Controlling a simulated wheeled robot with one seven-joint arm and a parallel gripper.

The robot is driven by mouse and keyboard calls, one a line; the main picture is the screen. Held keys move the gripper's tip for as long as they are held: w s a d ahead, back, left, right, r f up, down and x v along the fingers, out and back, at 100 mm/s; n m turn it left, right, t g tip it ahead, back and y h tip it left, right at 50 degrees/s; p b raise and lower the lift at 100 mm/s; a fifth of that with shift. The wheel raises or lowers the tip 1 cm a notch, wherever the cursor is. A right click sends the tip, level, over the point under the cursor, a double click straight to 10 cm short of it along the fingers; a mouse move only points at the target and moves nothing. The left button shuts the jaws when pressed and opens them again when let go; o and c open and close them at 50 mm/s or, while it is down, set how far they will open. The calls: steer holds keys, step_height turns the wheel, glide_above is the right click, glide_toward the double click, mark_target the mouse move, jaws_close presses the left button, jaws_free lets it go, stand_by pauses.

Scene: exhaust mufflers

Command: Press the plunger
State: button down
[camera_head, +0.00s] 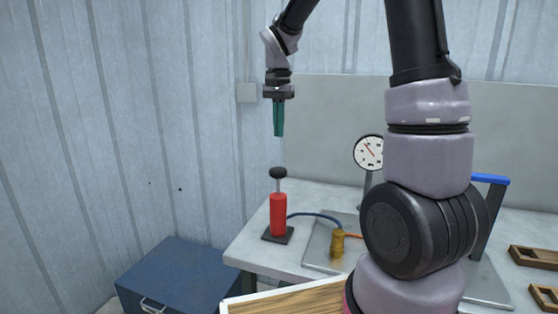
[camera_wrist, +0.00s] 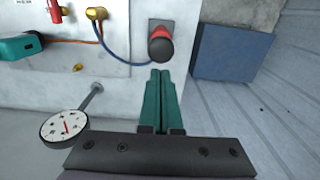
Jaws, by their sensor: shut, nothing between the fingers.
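The plunger is a black round knob (camera_head: 278,173) on a thin rod above a red cylinder (camera_head: 278,214) with a dark square base. It stands upright near the table's left corner, and the rod shows raised above the cylinder. In the wrist view the black knob (camera_wrist: 160,49) is seen from above, just past my fingertips. My gripper (camera_head: 279,135) points straight down above the knob, with a clear gap between them. Its green fingers are together and empty; they also show in the wrist view (camera_wrist: 161,72).
A blue hose (camera_head: 318,216) runs from the cylinder to a brass fitting (camera_head: 337,243) on a metal plate. A round dial gauge (camera_head: 369,152) stands behind. A blue box (camera_head: 180,279) sits on the floor at left. Wooden trays (camera_head: 534,259) lie at right.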

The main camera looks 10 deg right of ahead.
mark_target(279, 169)
step_height(279, 169, down, 10)
steer(key=shift+r, duration=0.1)
stand_by(0.4)
step_height(279, 169, down, 5)
steer(key=shift+f, duration=0.2)
steer(key=shift+s+f, duration=0.15)
step_height(279, 169, up, 14)
stand_by(0.7)
steer(key=shift+r, duration=0.25)
stand_by(0.8)
